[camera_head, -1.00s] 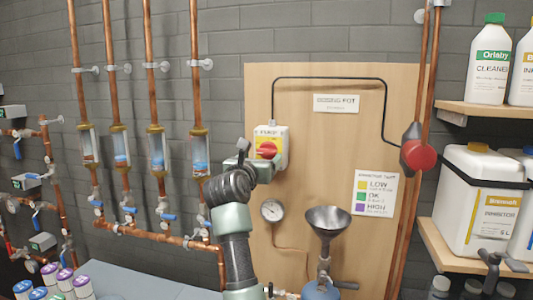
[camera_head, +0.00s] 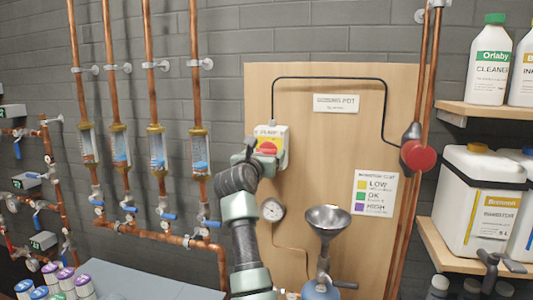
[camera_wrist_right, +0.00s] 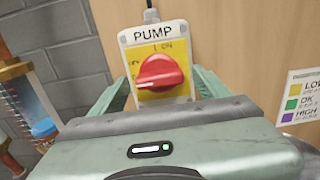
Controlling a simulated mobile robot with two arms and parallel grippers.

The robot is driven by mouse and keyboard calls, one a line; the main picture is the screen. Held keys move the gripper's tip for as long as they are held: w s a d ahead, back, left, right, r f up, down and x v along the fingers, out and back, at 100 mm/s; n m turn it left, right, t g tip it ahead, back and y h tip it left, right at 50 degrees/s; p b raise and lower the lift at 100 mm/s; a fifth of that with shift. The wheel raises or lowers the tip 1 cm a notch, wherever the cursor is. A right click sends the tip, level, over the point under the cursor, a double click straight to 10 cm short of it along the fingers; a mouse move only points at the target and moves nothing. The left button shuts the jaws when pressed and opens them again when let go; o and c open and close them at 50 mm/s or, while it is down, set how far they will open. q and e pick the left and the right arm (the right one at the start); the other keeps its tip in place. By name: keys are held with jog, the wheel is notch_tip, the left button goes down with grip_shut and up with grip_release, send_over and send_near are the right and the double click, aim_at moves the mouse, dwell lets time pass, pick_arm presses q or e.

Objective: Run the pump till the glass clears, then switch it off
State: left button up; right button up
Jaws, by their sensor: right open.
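The pump switch (camera_head: 270,137) is a grey box with a yellow face and a red knob, marked PUMP, on the wooden board; it fills the middle of the right wrist view (camera_wrist_right: 153,35). Its red knob (camera_wrist_right: 162,72) lies roughly crosswise, with an ON mark above it. My right gripper (camera_wrist_right: 156,85) is open, its fingers either side of the switch's lower part; in the head view it covers the switch's lower left. Several sight glasses (camera_head: 200,152) on copper pipes stand to the left, some with blue inside; their clarity is hard to tell. My left gripper is out of view.
A gauge (camera_head: 272,209) and a metal funnel (camera_head: 328,220) are below the switch. A red-handled fitting (camera_head: 418,156) is on the right pipes. Shelves with a white container (camera_head: 480,200) stand at far right. Capped bottles (camera_head: 66,280) stand at lower left.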

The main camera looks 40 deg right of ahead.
jog(key=c, duration=1.7)
jog(key=shift+o, duration=0.2)
jog(key=m+b, duration=0.9)
jog(key=m, duration=0.3)
